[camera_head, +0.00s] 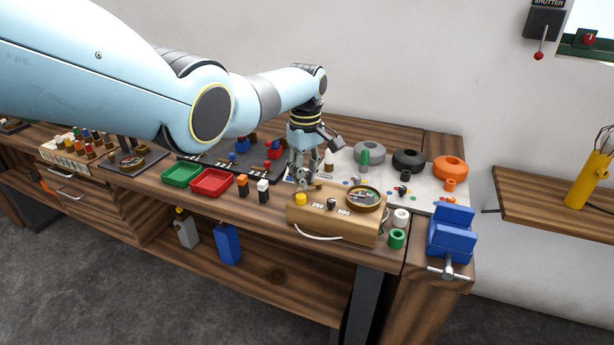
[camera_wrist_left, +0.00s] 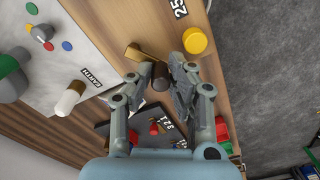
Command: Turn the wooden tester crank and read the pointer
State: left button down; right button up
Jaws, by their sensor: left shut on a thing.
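The wooden tester (camera_head: 325,218) sits at the bench's front edge, with a round pointer dial (camera_head: 362,197) on its right, a yellow knob (camera_head: 300,199) on its left and "250" and "500" labels. The dial's needle is too small to read. My left gripper (camera_head: 303,183) is at the tester's left back corner. In the left wrist view its fingers (camera_wrist_left: 160,73) are shut on the crank's dark grip (camera_wrist_left: 161,81). The brass crank arm (camera_wrist_left: 144,55) runs from that grip. The crank is hidden by the gripper in the head view. My right gripper is out of view.
Green (camera_head: 181,174) and red (camera_head: 212,183) trays lie left of the tester. A blue vise (camera_head: 451,235) stands at the bench's right end. Grey, black and orange rings lie on a white mat (camera_head: 425,195) behind. A white cable hangs at the tester's front.

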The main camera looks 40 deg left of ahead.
pick_arm(q)
jog(key=m, duration=0.2)
jog(key=shift+w+a+m+b, duration=0.3)
jog(key=shift+w+m+b, duration=0.05)
jog(key=shift+m+b, duration=0.05)
jog(key=m, duration=0.1)
jog(key=m+b, duration=0.1)
jog(key=w+m, duration=0.1)
jog(key=shift+a+f+m+b, duration=0.1)
jog(key=shift+a+m+b, duration=0.15)
jog(key=shift+m+b, duration=0.05)
jog(key=m+b, duration=0.1)
jog(key=w+m, duration=0.1)
jog(key=m, duration=0.1)
jog(key=shift+m+b, duration=0.3)
jog(key=shift+b, duration=0.1)
jog(key=shift+w+m+b, duration=0.25)
jog(key=shift+m+b, duration=0.2)
jog(key=shift+m, duration=0.4)
jog(key=shift+w+m+b, duration=0.2)
jog(key=shift+m+b, duration=0.25)
jog(key=shift+m, duration=0.4)
jog(key=c, duration=1.2)
grip_release()
jog(key=shift+d, duration=0.1)
notch_tip(320, 180, up, 12)
jog(key=shift+r, duration=0.1)
